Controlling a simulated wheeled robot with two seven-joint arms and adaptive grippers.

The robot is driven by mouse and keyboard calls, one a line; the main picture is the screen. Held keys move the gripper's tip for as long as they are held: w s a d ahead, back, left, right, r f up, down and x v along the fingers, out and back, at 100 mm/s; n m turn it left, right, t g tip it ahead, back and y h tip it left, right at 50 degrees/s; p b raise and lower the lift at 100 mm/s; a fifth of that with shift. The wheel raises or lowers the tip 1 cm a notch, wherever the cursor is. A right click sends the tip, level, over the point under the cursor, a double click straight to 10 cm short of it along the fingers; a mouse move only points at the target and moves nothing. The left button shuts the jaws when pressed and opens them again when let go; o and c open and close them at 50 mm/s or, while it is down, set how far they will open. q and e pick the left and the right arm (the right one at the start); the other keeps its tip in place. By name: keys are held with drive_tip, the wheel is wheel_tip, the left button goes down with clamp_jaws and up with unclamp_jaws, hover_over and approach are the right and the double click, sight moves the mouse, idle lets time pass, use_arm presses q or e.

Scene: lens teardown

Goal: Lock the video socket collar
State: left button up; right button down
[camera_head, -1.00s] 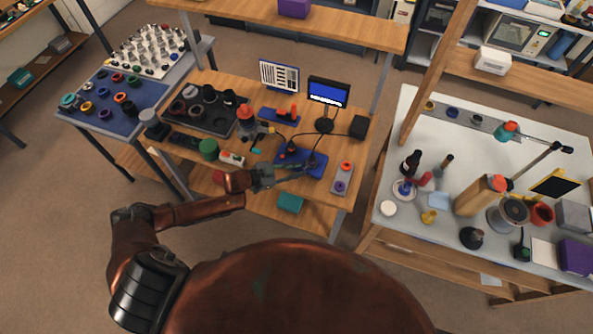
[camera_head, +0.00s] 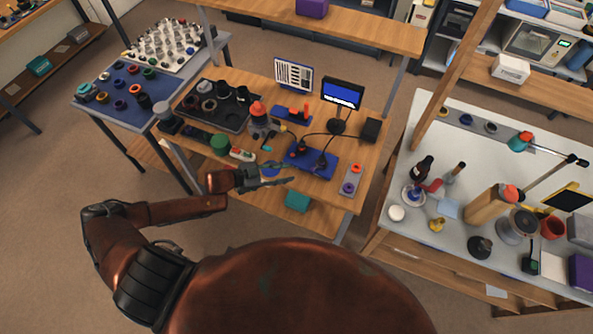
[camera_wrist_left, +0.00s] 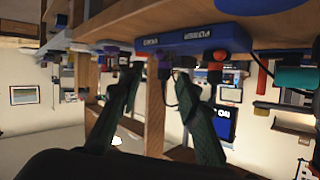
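In the left wrist view the board (camera_wrist_left: 240,36) appears upside down, with labels that seem to read VIDEO and POWER. Whether the video collar is locked cannot be told. My left gripper (camera_head: 288,181) is in front of the board, apart from it. Its fingers (camera_wrist_left: 160,95) are spread with nothing between them. My right gripper is out of view.
A monitor (camera_head: 342,93) stands behind the board. A dark parts tray (camera_head: 232,122) and a green cylinder (camera_head: 220,142) are to the left.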

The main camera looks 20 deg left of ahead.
use_arm(q)
drive_tip(key=v, duration=0.2)
drive_tip(key=shift+s+a+r, duration=0.1)
drive_tip(key=shift+s+a, duration=0.05)
idle(0.5)
